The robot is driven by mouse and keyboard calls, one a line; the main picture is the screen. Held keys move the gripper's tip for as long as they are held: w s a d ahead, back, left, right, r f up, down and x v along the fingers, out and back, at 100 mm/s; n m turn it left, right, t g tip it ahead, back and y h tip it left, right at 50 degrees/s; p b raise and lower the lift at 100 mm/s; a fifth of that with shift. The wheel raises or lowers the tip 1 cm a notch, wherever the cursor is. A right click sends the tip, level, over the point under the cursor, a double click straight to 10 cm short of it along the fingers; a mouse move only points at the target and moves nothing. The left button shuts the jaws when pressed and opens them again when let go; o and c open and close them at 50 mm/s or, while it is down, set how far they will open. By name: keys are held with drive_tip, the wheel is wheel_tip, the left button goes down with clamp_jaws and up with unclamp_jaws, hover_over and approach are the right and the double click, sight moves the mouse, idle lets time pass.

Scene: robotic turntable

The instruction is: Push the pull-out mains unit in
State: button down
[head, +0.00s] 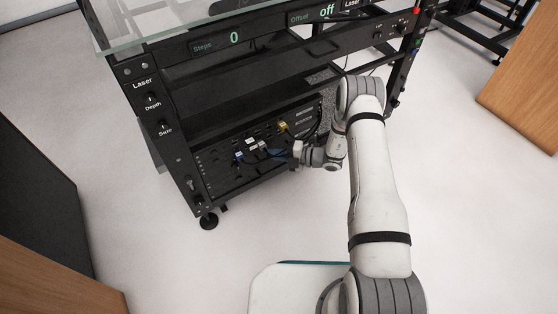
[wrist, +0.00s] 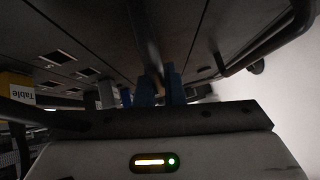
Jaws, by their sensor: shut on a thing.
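The mains unit (head: 222,172) is a black panel with sockets, low in the black cart, with several plugs and cables along it. My gripper (head: 276,154) is at the unit's front, reaching in from the right. In the wrist view, the blue fingertips of my gripper (wrist: 160,88) are shut on a thin dark bar (wrist: 147,35) that runs along the black surface of the unit (wrist: 100,30). Where the bar ends is hidden. How far the unit sticks out is hard to tell.
A yellow plug (head: 282,126) marked "Table" sits near my gripper; it also shows in the wrist view (wrist: 17,88). The cart's frame (head: 160,125) stands on feet, with a glass top (head: 150,22). Wooden furniture (head: 530,90) is at right.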

drive_tip(key=shift+w+a+r, duration=0.1)
drive_tip(key=shift+w+a, duration=0.05)
drive_tip(key=shift+w, duration=0.1)
drive_tip(key=c, duration=1.8)
unclamp_jaws()
drive_tip(key=f+p+v, duration=0.1)
drive_tip(key=p+v, duration=0.1)
drive_tip(key=v, duration=0.6)
drive_tip(key=shift+r, duration=0.35)
drive_tip(key=shift+s+p, duration=0.15)
drive_tip(key=shift+p, duration=0.15)
